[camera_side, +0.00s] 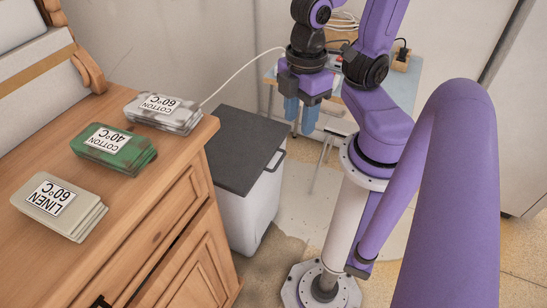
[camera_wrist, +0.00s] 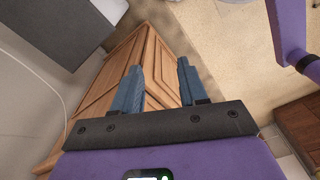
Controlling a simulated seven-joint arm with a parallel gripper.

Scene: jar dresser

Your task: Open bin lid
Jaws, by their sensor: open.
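The bin has a pale body (camera_side: 254,210) and a flat dark grey lid (camera_side: 240,148), which lies shut on top. A small dark handle (camera_side: 275,161) is on the lid's right edge. The dark lid also shows at the upper left of the wrist view (camera_wrist: 62,28). My gripper (camera_side: 301,116) hangs to the right of and behind the bin in the side view, fingers pointing down and apart from the lid. In the wrist view its two blue-grey fingers (camera_wrist: 158,66) are spread with nothing between them.
A wooden dresser (camera_side: 150,225) stands left of the bin, close beside it. Labelled cloth stacks lie on top, including a green one (camera_side: 113,148). A light blue table (camera_side: 400,90) stands behind my arm. Open floor (camera_side: 290,205) lies right of the bin.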

